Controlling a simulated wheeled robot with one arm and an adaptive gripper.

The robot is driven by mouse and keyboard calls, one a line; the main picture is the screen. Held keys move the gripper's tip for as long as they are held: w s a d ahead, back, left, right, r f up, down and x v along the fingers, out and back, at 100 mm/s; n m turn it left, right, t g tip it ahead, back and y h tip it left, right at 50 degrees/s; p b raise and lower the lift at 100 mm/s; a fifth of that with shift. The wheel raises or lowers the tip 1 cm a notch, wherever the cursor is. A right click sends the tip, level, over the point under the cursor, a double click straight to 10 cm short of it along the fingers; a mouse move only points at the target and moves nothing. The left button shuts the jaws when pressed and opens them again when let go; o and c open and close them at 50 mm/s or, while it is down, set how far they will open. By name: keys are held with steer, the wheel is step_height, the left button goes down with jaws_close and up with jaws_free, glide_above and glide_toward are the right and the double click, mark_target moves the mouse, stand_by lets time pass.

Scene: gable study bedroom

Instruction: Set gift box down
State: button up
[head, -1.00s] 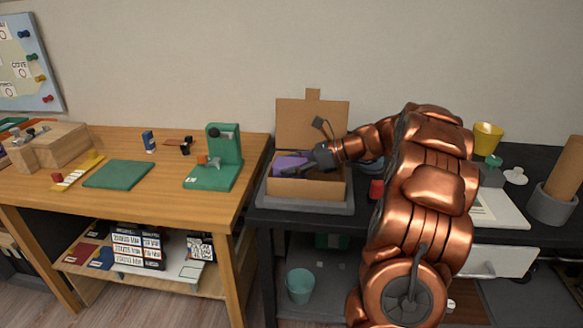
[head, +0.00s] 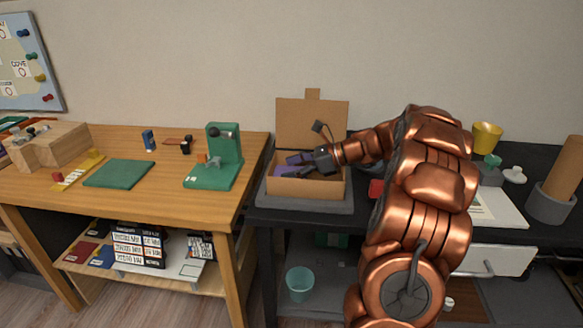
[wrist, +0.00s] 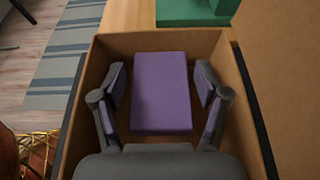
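The gift box appears to be a plain purple block (wrist: 162,92), lying inside an open cardboard box (head: 305,188). In the wrist view it lies flat between my two fingers, with a visible gap on each side. My gripper (wrist: 161,88) is open, its purple-padded fingers apart from the block and inside the cardboard walls. In the head view my gripper (head: 298,160) reaches into the cardboard box from the right. There the front wall and my fingers hide most of the block.
The cardboard box's lid (head: 312,123) stands raised at the back. The box rests on a grey tray (head: 305,204) on the black table. A red block (head: 376,188) is close to its right. A wooden table with a green stand (head: 222,160) adjoins at left.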

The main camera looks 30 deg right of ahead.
steer(key=shift+o, duration=0.8)
steer(key=shift+r, duration=0.1)
steer(key=shift+r+b, duration=0.25)
steer(key=shift+b, duration=0.05)
steer(key=p+v, duration=0.1)
steer(key=v, duration=1.1)
steer(key=shift+r+p, duration=0.3)
steer(key=shift+p, duration=0.05)
steer(key=shift+w, duration=0.1)
